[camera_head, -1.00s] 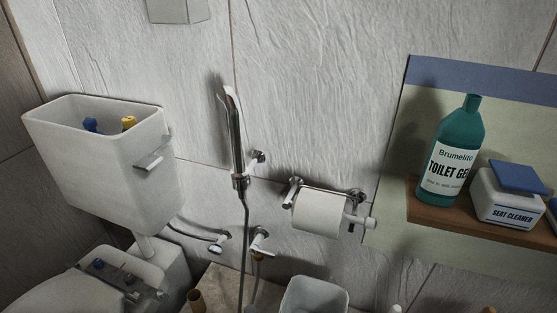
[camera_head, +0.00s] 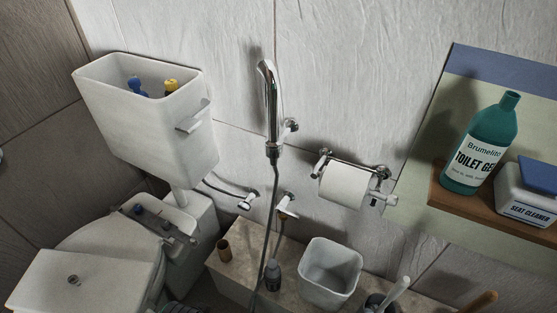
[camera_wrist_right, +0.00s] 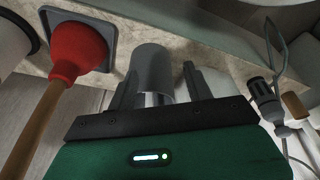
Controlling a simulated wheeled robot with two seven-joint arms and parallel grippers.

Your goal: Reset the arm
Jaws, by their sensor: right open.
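My right gripper (camera_wrist_right: 158,72) shows in the right wrist view, with its two dark fingers apart. A grey cylinder (camera_wrist_right: 153,62) appears between or just beyond the fingers; I cannot tell whether it touches them. A red plunger (camera_wrist_right: 77,50) with a wooden handle is left of the gripper, by a dark square tray (camera_wrist_right: 110,57). Neither gripper shows in the head view, and my left gripper is not seen at all.
In the head view, a toilet cistern (camera_head: 150,125) stands left, with a hand shower (camera_head: 270,105) and toilet roll (camera_head: 343,186) on the wall. A white bin (camera_head: 330,272) stands on a stone ledge. A shelf (camera_head: 455,200) holds a green bottle (camera_head: 482,145) and a seat cleaner box (camera_head: 524,195).

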